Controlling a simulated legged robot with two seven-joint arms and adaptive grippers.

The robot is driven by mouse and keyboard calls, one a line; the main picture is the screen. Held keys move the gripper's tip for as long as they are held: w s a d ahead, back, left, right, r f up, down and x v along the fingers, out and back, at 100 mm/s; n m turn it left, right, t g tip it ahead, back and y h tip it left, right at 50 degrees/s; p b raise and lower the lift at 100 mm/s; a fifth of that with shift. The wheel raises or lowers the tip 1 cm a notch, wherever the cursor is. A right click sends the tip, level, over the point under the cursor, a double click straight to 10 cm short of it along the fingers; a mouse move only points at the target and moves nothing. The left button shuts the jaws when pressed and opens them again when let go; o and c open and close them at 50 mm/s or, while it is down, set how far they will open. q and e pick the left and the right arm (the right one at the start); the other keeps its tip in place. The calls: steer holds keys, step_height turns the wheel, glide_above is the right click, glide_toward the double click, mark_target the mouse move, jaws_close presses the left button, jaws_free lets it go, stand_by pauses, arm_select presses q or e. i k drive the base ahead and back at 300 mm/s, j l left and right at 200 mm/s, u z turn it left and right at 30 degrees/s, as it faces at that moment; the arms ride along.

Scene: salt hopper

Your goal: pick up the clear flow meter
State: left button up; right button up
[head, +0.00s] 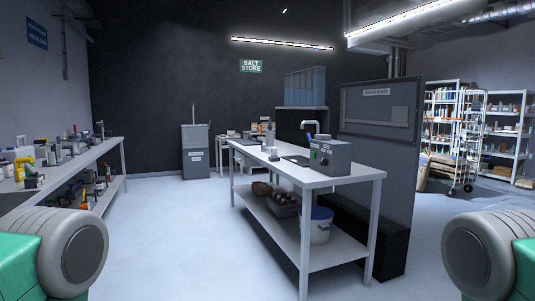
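I cannot make out a clear flow meter in the head view. The items on the left bench (100,152) and on the centre table (335,181) are small and far off, so it may be among them unseen. The near end of the centre table holds a grey box-shaped unit (331,157) with a curved tap on top. Only parts of my two arms show at the lower left and lower right corners. Neither gripper is in view.
The centre table's lower shelf holds a white bucket (318,228) and a crate of bottles (284,204). A dark panel (379,113) stands behind it. A grey cabinet (195,152) stands at the back wall. Wire shelving (505,140) is at right. Floor between left bench and table is clear.

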mark_target(266, 149)
steer(key=i+j+u, duration=0.25)
steer(key=i, duration=0.8)
steer(key=i+u, duration=0.25)
steer(key=i, duration=2.75)
steer(key=i+j+z, duration=0.1)
steer(key=i+z, duration=0.3)
steer(key=i+j+z, duration=0.35)
steer(key=i, duration=0.15)
steer(key=i+j+z, duration=0.25)
steer(key=i+z, duration=0.15)
steer(key=i+j+z, duration=0.4)
steer(key=k+j, duration=0.05)
steer(key=j, duration=0.05)
